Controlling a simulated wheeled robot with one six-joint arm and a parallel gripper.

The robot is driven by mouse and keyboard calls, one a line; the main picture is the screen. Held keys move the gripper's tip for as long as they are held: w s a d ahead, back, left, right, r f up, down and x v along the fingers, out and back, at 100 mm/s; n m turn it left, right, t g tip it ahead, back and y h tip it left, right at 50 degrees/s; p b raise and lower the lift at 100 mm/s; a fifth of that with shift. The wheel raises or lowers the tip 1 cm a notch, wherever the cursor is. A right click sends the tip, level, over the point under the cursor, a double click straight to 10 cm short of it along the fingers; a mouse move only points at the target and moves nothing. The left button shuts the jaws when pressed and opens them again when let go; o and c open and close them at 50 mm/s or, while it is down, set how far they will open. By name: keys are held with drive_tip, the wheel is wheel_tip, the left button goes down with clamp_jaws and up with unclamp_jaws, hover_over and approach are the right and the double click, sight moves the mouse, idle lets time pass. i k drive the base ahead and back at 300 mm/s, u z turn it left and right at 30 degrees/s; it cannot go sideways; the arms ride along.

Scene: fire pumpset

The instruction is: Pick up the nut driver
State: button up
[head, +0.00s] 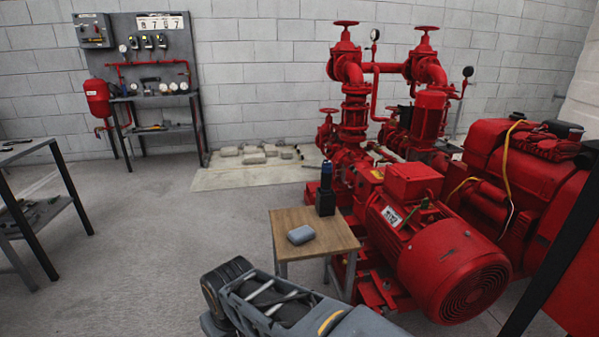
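A tool with a blue handle, which looks like the nut driver (326,174), stands upright in a black holder (325,203). The holder sits at the back right of a small wooden-topped table (286,220). The tool's lower part is hidden inside the holder. No gripper fingers show in the head view. Only a grey and black part of my arm shows at the bottom, in front of the table.
A grey-blue rounded object (301,235) lies on the same table. A red motor and pump set (447,250) stands close on the table's right. A workbench (30,150) is at the left edge. The floor (150,240) between is clear.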

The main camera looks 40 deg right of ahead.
sight(327, 173)
drive_tip(key=i, duration=3.05)
drive_tip(key=z, duration=3.75)
drive_tip(key=i, duration=0.5)
drive_tip(key=u, duration=0.05)
